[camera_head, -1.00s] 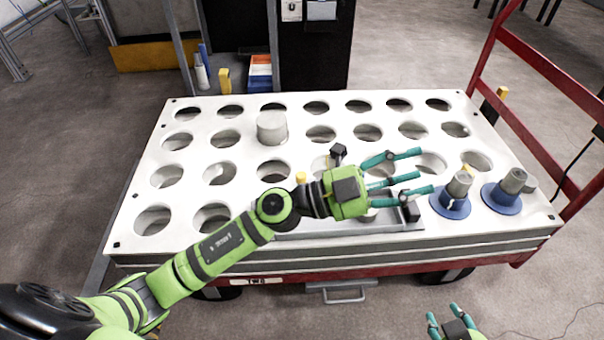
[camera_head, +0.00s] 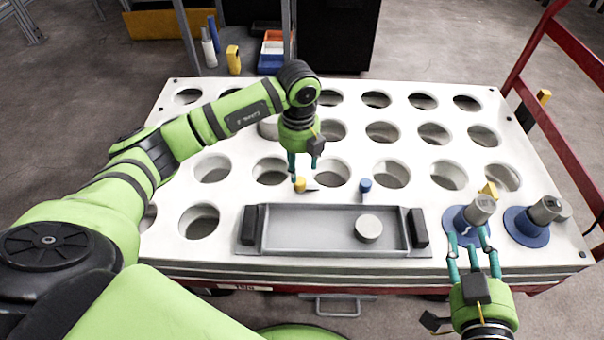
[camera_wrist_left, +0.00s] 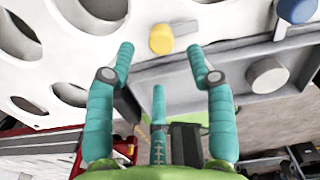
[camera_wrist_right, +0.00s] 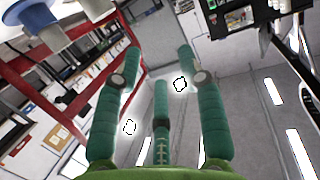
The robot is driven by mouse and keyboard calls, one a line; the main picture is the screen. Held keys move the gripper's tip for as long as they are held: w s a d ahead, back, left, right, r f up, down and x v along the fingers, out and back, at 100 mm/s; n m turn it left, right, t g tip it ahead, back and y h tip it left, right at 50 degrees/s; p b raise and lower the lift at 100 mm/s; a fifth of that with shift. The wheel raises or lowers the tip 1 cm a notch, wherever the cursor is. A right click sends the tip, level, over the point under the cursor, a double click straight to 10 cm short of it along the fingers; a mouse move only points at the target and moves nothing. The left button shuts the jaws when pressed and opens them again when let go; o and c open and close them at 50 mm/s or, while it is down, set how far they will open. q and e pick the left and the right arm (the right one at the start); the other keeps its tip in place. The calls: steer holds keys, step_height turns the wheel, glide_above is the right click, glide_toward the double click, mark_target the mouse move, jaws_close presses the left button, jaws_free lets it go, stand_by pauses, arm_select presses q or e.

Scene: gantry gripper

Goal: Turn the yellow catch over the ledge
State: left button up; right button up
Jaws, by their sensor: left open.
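The yellow catch (camera_head: 300,184) sits on the white top just behind the grey tray (camera_head: 310,243). A short dark arm shows on its right side, pointing right along the tray. In the left wrist view the catch (camera_wrist_left: 161,39) lies ahead, between and beyond the fingertips. The tray's back rim (camera_wrist_left: 215,50), which may be the ledge, runs just beside it. My left gripper (camera_head: 302,165) points down over the catch, open and empty; I cannot tell whether a finger touches it. My right gripper (camera_head: 470,250) is open and empty at the front right, by a blue-based grey part.
A round grey piece (camera_head: 368,228) lies in the tray between two black handles. A blue knob (camera_head: 365,186) stands behind the tray. Two blue-based grey parts (camera_head: 545,209) stand at right, with a yellow piece (camera_head: 489,189) near them. Round holes cover the top.

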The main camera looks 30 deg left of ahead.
mark_target(300, 180)
arm_select(q)
step_height(300, 180, down, 5)
steer(key=shift+f+b, duration=0.15)
steer(key=shift+b, duration=0.55)
steer(key=shift+f, duration=0.25)
arm_select(e)
step_height(300, 180, up, 10)
steer(key=s+a+n+t+y, duration=0.1)
steer(key=a+t+y, duration=0.1)
steer(key=t, duration=0.3)
steer(key=shift+s+a+y, duration=0.15)
steer(key=shift+a+y, duration=0.25)
steer(key=shift+y, duration=0.5)
steer(key=shift+r, duration=0.1)
arm_select(q)
jaws_close()
